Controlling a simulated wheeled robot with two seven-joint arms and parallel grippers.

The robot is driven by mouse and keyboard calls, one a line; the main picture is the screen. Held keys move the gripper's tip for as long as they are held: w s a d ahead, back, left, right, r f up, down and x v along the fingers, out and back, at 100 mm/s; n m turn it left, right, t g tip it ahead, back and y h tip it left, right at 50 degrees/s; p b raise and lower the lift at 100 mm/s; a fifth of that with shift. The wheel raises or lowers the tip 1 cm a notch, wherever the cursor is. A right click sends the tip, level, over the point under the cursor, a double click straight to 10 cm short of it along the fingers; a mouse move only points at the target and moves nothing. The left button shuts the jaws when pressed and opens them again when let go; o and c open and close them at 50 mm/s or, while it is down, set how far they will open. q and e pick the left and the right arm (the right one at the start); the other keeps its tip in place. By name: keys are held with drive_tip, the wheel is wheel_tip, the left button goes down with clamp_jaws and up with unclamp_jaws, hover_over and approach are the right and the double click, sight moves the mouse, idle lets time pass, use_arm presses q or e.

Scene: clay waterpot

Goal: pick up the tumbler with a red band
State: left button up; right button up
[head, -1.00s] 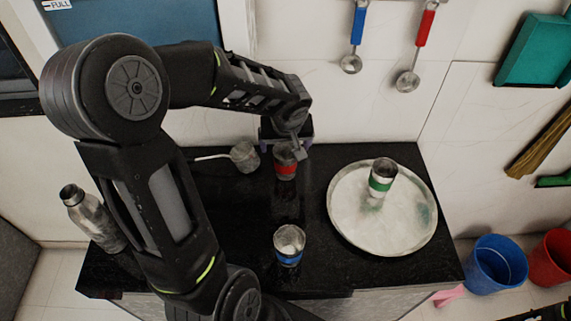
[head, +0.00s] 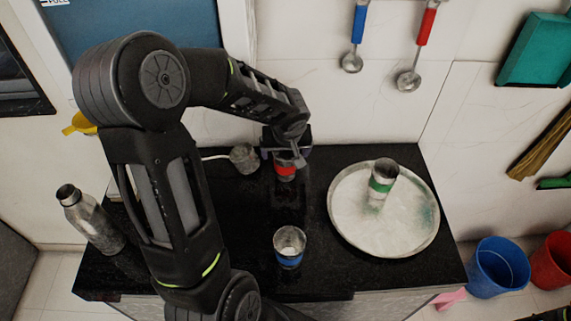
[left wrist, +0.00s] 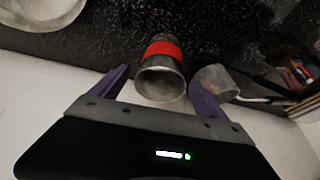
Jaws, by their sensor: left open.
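The tumbler with a red band (head: 286,170) stands on the black counter near the back wall. My left gripper (head: 286,157) is over it and hides part of its rim. In the left wrist view the red-banded tumbler (left wrist: 163,68) lies between the two spread purple fingers of my left gripper (left wrist: 162,88). The jaws are open, with a gap showing on the left side; whether the right finger touches it I cannot tell. My right gripper is not in view.
A blue-banded tumbler (head: 289,247) stands near the front. A round tray (head: 345,225) holds a green-banded tumbler (head: 382,182). A steel bottle (head: 90,220) stands at the left edge.

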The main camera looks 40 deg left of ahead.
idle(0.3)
use_arm(q)
clamp_jaws()
idle(0.8)
